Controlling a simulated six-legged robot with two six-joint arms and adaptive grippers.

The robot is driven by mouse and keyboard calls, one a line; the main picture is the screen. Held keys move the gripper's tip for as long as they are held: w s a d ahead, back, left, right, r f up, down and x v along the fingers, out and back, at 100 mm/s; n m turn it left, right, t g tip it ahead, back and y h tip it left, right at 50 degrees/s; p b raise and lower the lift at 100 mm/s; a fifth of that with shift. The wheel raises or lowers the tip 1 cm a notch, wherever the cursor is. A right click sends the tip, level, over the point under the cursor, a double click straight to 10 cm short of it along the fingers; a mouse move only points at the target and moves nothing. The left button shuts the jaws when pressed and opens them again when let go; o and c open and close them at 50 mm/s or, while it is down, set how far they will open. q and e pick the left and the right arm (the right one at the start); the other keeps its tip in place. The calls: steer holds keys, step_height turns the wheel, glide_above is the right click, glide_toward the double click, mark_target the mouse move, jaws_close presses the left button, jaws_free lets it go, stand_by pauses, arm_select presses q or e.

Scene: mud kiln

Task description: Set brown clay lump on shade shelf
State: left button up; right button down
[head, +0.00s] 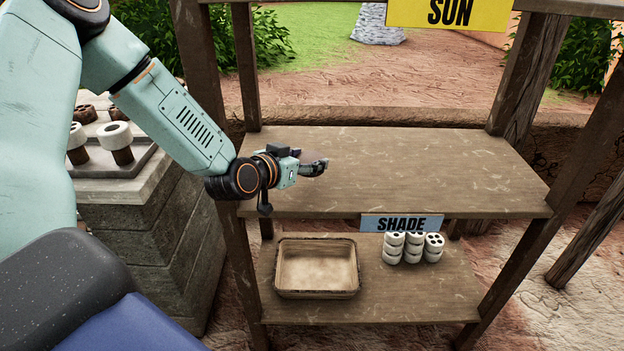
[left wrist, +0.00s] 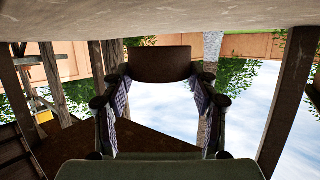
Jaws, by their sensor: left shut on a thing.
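My left gripper (head: 312,165) is over the left part of the middle board (head: 420,180) of the wooden rack, reaching in from the left. In the left wrist view, which looks upside down, its two fingers (left wrist: 160,100) are shut on a dark brown clay lump (left wrist: 162,64). In the head view the lump is small and hard to make out at the fingertips. I cannot tell whether it touches the board. A blue SHADE sign (head: 402,223) hangs at the middle board's front edge, above the lower board (head: 370,307). My right gripper is not in view.
The lower board holds an empty-looking shallow tray (head: 317,292) and several stacked white pieces with holes (head: 412,247). A yellow SUN sign (head: 450,12) is at the top. Rack posts (head: 246,65) flank the boards. A stone stand (head: 150,225) with brown and white pieces is left.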

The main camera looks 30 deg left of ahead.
arm_select(q)
step_height(320, 180, down, 4)
steer(key=shift+s+r+b, duration=0.1)
steer(key=shift+r+b, duration=0.15)
steer(key=shift+b, duration=0.75)
steer(key=shift+f, duration=0.2)
steer(key=shift+r, duration=0.1)
steer(key=o, duration=1.4)
steer(key=shift+o, duration=0.2)
